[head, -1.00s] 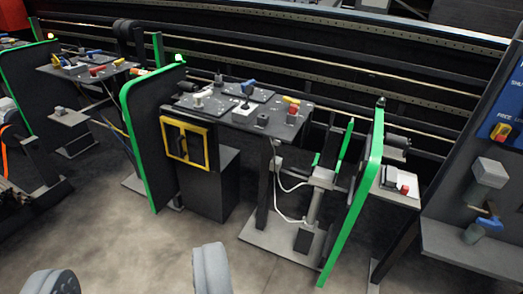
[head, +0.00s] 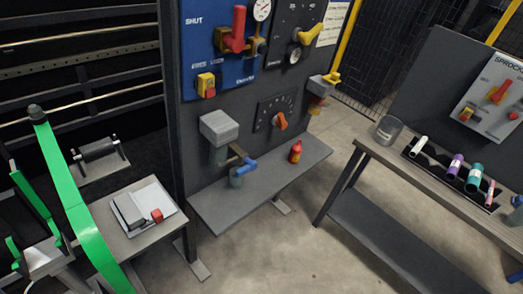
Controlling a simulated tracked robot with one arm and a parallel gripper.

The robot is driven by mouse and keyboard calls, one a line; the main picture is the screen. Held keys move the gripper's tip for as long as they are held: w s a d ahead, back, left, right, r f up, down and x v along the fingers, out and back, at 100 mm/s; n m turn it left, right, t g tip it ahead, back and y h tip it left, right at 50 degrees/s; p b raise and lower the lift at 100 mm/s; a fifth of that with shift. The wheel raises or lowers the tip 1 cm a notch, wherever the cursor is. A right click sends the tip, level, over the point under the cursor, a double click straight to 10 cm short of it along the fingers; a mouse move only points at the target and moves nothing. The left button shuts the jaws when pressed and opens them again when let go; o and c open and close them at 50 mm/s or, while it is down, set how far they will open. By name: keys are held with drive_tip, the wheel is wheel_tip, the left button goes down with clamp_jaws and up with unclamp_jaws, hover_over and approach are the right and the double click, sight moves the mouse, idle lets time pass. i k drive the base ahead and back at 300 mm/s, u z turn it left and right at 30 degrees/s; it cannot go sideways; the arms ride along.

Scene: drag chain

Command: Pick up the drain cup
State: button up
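Several coloured cylinders (head: 455,167) lie in a dark holder beside the cup. Open floor lies between shelf and bench.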

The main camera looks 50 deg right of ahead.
sight(235, 183)
drive_tip(key=z, duration=0.55)
drive_tip(key=i, duration=0.9)
drive_tip(key=z, duration=0.6)
drive_tip(key=k, duration=0.8)
drive_tip(key=z, duration=0.2)
drive_tip(key=i, duration=0.85)
drive_tip(key=u, duration=0.1)
